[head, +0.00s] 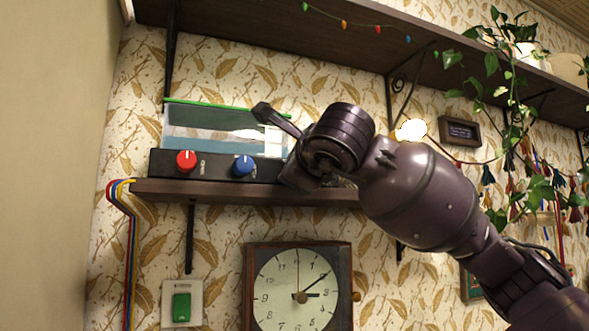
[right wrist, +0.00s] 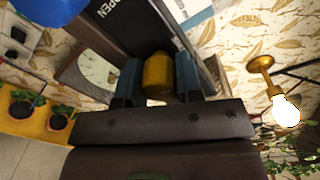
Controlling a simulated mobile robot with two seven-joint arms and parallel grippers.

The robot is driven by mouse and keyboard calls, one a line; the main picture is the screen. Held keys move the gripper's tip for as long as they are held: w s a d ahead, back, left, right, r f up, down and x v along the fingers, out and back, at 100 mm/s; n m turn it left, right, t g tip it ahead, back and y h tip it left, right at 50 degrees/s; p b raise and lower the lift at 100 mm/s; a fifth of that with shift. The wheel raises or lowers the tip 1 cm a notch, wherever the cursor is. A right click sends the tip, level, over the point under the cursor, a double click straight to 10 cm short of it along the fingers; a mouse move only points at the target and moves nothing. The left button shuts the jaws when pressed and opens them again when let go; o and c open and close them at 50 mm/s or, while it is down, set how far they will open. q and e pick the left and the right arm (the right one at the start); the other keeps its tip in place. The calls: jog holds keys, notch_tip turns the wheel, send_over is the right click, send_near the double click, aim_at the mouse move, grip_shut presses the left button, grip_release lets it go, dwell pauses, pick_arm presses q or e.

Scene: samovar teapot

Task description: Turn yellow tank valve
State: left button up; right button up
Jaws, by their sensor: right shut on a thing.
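A black control box (head: 216,167) sits on a small wooden shelf, with a red knob (head: 186,161) and a blue knob (head: 242,166) on its front. My right gripper (head: 284,150) is at the right end of the box and hides that part in the head view. In the right wrist view the yellow valve knob (right wrist: 157,72) is between the two fingers, and my right gripper is shut on it. The blue knob (right wrist: 48,8) also shows at the top left there. The word OPEN is on the box beside the yellow knob. My left gripper is out of view.
The small shelf (head: 160,190) is under the box and a long upper shelf (head: 270,32) is above. A wall clock (head: 297,285) hangs below. Colored pipes (head: 130,250) run down at the left.

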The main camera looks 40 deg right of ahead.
jog(key=o, duration=0.9)
jog(key=shift+s, duration=0.1)
jog(key=b+v, duration=0.1)
jog(key=v, duration=0.9)
jog(key=shift+s+a, duration=0.1)
jog(key=shift+s, duration=0.2)
